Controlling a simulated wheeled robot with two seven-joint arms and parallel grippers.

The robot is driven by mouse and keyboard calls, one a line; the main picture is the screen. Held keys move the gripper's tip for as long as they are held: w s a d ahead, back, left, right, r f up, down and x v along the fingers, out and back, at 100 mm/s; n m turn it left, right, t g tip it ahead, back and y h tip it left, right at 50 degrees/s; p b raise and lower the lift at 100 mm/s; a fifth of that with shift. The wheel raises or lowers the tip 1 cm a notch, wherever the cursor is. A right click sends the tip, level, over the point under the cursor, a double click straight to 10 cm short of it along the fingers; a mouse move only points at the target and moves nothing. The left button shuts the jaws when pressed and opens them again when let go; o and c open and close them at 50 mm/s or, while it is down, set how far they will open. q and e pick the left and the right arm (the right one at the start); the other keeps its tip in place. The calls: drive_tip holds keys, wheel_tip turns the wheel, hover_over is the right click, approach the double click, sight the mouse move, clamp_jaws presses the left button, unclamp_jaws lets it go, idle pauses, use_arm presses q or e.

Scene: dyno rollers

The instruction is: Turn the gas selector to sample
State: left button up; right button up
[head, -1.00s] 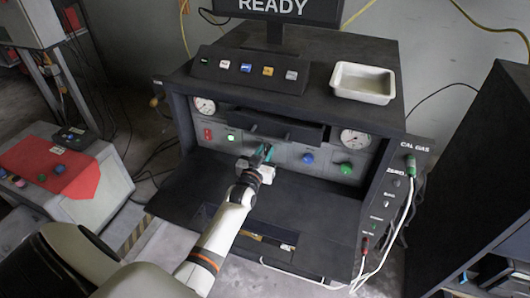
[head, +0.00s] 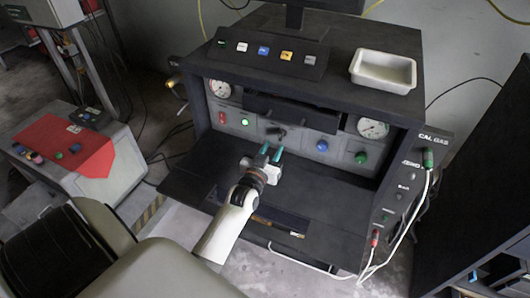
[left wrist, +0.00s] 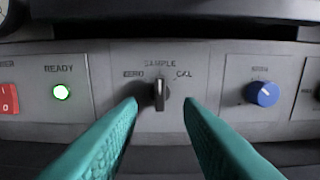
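The gas selector is a black knob (left wrist: 161,93) on the grey panel, with ZERO at its left, SAMPLE above it and CAL at its right. Its grip stands upright, in line with SAMPLE. In the head view the knob (head: 279,131) shows small and dark under the black drawer-like bar. My left gripper (head: 271,152) is open and empty, its two teal fingers apart in front of the panel, short of the knob. In the left wrist view the fingers (left wrist: 160,112) stand to either side below the knob, not touching it. My right gripper is not in view.
A lit green READY light (left wrist: 62,92) and a red switch (left wrist: 8,99) are left of the selector. A blue knob (left wrist: 262,93) is to the right. The black bar (head: 290,112) overhangs the panel. A dark shelf (head: 320,190) lies below my gripper.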

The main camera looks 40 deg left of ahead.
use_arm(q)
drive_tip(key=v, duration=0.6)
drive_tip(key=shift+s+d+b, duration=0.1)
drive_tip(key=shift+b, duration=0.3)
